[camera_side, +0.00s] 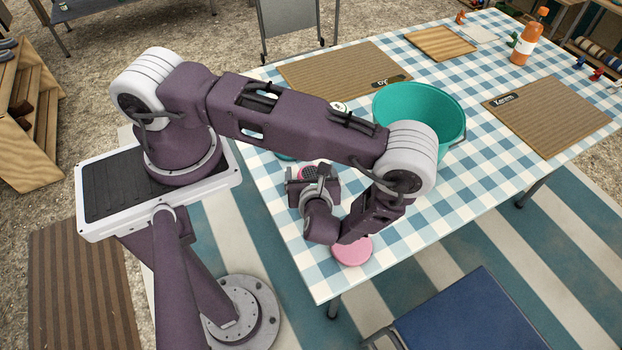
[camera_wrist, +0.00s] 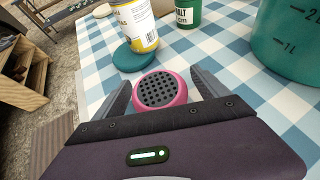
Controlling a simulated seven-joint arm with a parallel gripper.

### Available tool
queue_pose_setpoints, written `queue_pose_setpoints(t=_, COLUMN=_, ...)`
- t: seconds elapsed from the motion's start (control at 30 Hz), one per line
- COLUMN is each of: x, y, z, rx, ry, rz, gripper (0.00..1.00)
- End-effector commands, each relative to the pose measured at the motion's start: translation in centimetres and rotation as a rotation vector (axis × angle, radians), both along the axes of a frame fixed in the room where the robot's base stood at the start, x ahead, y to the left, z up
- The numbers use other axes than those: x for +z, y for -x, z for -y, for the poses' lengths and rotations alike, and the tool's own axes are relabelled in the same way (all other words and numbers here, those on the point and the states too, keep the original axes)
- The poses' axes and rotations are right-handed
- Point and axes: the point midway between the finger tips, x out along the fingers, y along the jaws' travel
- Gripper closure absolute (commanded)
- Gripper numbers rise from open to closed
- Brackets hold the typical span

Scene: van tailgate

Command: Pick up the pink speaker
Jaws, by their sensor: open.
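The pink speaker (camera_wrist: 161,90) is round with a dark dotted grille facing up. In the wrist view it sits between the two fingers of my gripper (camera_wrist: 160,80), which are open on either side of it; I cannot tell whether either touches it. In the side view, a bit of the speaker (camera_side: 308,173) shows behind my gripper (camera_side: 314,182), low over the checked table (camera_side: 455,215). My wrist hides the rest there.
A teal bucket (camera_side: 420,110) stands to the right. A yellow-and-white can (camera_wrist: 136,24), a teal disc (camera_wrist: 134,58) and a green can (camera_wrist: 187,12) are beyond the speaker. A pink disc (camera_side: 352,250) lies near the front edge. Brown mats (camera_side: 345,75) lie farther off.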

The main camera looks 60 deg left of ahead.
Motion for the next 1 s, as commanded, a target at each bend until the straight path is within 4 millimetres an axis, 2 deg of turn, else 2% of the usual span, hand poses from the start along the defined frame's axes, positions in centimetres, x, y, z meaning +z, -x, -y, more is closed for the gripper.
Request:
queue_pose_setpoints(t=0.1, x=-0.4, y=-0.3, z=-0.7, rx=0.000, ry=0.000, rz=0.000, gripper=0.16)
queue_pose_setpoints(t=0.27, x=-0.4, y=-0.3, z=-0.7, rx=0.000, ry=0.001, rz=0.000, gripper=0.16)
queue_pose_setpoints(t=0.63, x=-0.4, y=-0.3, z=-0.7, rx=0.000, ry=0.001, rz=0.000, gripper=0.86)
queue_pose_setpoints(t=0.87, x=-0.2, y=-0.3, z=-0.7, rx=0.001, ry=0.001, rz=0.002, gripper=0.88)
queue_pose_setpoints(t=1.0, x=1.3, y=-0.4, z=-0.6, rx=0.000, ry=0.002, rz=0.002, gripper=0.88)
